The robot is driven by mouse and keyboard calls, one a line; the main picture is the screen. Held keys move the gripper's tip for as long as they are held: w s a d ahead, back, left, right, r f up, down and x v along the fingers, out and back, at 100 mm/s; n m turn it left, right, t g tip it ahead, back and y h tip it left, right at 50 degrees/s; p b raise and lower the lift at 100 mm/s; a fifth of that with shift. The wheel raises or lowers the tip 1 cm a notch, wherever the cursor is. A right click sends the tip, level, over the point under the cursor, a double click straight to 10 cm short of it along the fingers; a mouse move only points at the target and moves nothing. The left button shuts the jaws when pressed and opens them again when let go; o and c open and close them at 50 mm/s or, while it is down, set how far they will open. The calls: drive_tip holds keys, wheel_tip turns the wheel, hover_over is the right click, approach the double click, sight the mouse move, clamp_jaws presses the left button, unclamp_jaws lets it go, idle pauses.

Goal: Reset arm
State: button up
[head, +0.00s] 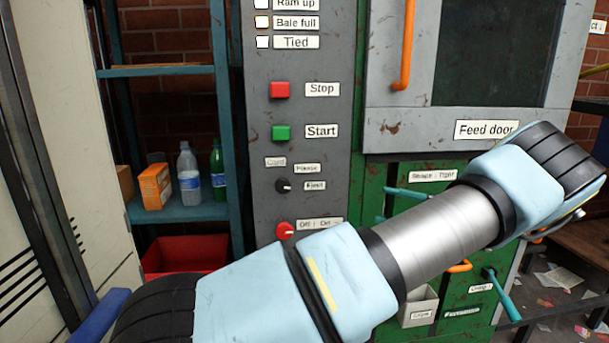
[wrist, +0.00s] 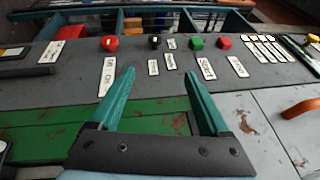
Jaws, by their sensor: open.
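My arm crosses the head view from the bottom left to the right, in front of the green and grey machine. My gripper's fingers do not show clearly there. In the wrist view my gripper (wrist: 158,82) has two teal fingers spread apart, with nothing between them. Beyond the fingertips is the grey control panel (head: 322,190). It carries the red Stop button (head: 280,90), the green Start button (head: 281,133), a black knob (head: 283,186) and a red Off/On knob (head: 285,230). In the wrist view the green button (wrist: 196,43) and red knob (wrist: 109,43) lie past the fingers.
The feed door (head: 400,130) with its orange handle (head: 403,45) is above my arm. Teal levers (head: 500,295) stick out at the lower right. A shelf (head: 190,213) holds bottles and a box, above a red bin (head: 185,254). Litter lies on the floor at right.

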drive_tip(key=a+f+g+h+p, duration=0.2)
drive_tip(key=a+g+h, duration=0.55)
drive_tip(key=a, duration=1.15)
drive_tip(key=s+a+r+n+t+h+p, duration=0.2)
drive_tip(key=s+a+r+t+h+p, duration=0.2)
drive_tip(key=s+a+h, duration=0.4)
drive_tip(key=s+r+h, duration=0.1)
drive_tip(key=s+h, duration=0.2)
drive_tip(key=s, duration=0.1)
drive_tip(key=shift+s+n+h, duration=0.2)
drive_tip(key=shift+n+h, duration=0.15)
drive_tip(key=shift+n, duration=0.05)
drive_tip(key=shift+a, duration=0.1)
